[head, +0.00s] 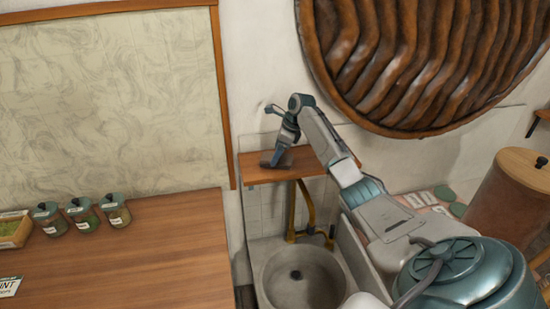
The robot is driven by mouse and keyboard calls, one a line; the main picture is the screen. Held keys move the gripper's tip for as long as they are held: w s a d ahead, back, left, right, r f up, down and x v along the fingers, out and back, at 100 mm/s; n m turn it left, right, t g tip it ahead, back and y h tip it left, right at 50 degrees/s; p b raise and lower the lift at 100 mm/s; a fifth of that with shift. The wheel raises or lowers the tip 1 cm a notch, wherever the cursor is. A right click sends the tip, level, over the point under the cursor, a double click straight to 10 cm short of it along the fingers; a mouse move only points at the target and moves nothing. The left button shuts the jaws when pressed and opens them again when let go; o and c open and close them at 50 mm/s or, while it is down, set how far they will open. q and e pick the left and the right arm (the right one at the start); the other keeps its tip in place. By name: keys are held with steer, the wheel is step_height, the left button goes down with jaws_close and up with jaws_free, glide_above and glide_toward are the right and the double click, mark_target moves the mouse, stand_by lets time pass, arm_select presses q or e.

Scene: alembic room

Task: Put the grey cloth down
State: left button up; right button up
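My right arm reaches in from the right over a small wooden shelf (315,164) above the basin. My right gripper (279,152) points down at the left part of the shelf, with its tip at or just above the board. A small dark grey patch (269,160) shows at the gripper's tip. It may be the grey cloth or part of the gripper; I cannot tell which. The fingers are too small and overlapped to show whether they are open or shut. My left gripper is out of view.
A stone basin (271,279) with a brass tap (310,215) is below the shelf. A wooden table (150,255) at the left holds several lidded jars (82,214) and a tray (14,231). A large ribbed brown disc (425,60) hangs on the wall above.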

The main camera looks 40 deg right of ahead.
steer(key=b+v, duration=0.2)
steer(key=v, duration=0.7)
steer(key=shift+r, duration=0.15)
steer(key=shift+d, duration=0.1)
